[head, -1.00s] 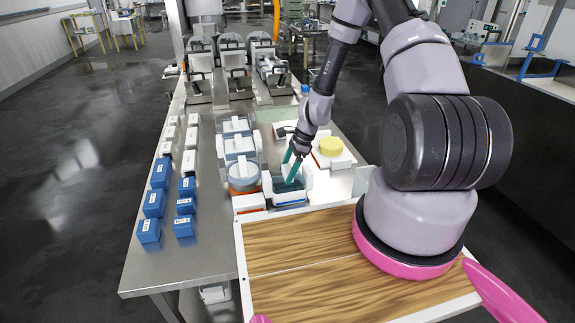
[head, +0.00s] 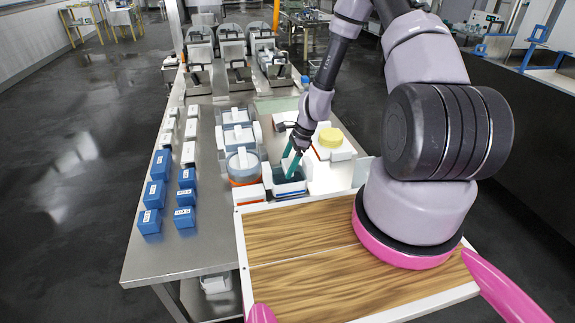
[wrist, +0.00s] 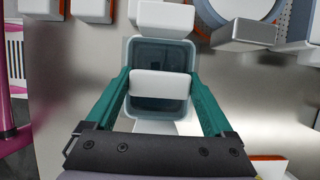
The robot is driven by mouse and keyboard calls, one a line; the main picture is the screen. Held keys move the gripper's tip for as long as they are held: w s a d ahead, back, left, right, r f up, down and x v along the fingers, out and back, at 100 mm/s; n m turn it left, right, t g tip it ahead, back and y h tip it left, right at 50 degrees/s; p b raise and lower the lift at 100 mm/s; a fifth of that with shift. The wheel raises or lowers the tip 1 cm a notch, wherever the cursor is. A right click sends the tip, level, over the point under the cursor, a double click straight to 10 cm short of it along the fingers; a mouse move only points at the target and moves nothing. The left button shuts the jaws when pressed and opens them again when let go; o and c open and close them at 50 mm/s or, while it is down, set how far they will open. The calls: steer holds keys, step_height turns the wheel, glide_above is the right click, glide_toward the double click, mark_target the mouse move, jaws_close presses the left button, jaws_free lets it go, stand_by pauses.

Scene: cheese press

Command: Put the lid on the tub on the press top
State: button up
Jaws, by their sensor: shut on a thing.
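My gripper (head: 289,174) points down over a square blue-grey tub (head: 290,192) near the front edge of the metal bench. In the wrist view the teal fingers (wrist: 160,88) stand on either side of a white bar, which looks like the grip of the lid (wrist: 160,84), and are shut on it. The blue-grey walls of the tub (wrist: 160,50) show beyond and around this bar. The lid's own outline is hard to separate from the tub, and I cannot tell whether the lid touches its rim.
A yellow round piece (head: 330,137) stands behind to the right. A round tub with an orange base (head: 243,166) is close on the left. Blue boxes (head: 154,194) and small white blocks line the bench's left side. A wood-topped board (head: 300,240) lies in front.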

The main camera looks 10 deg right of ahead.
steer(key=shift+f, duration=0.3)
steer(key=o, duration=1.2)
steer(key=shift+c, duration=0.2)
steer(key=shift+r, duration=5.4)
steer(key=s+d+r+n+t, duration=0.15)
steer(key=r+n, duration=0.25)
steer(key=r, duration=0.9)
steer(key=s+d+r+n+t, duration=0.1)
steer(key=s+r+n+t, duration=0.15)
steer(key=r, duration=1.15)
steer(key=s+d+r+n+t+h, duration=0.2)
steer(key=s+r+n, duration=0.5)
steer(key=s+r, duration=0.8)
steer(key=shift+s+d+t, duration=0.6)
steer(key=shift+s+d, duration=0.05)
steer(key=shift+s, duration=0.45)
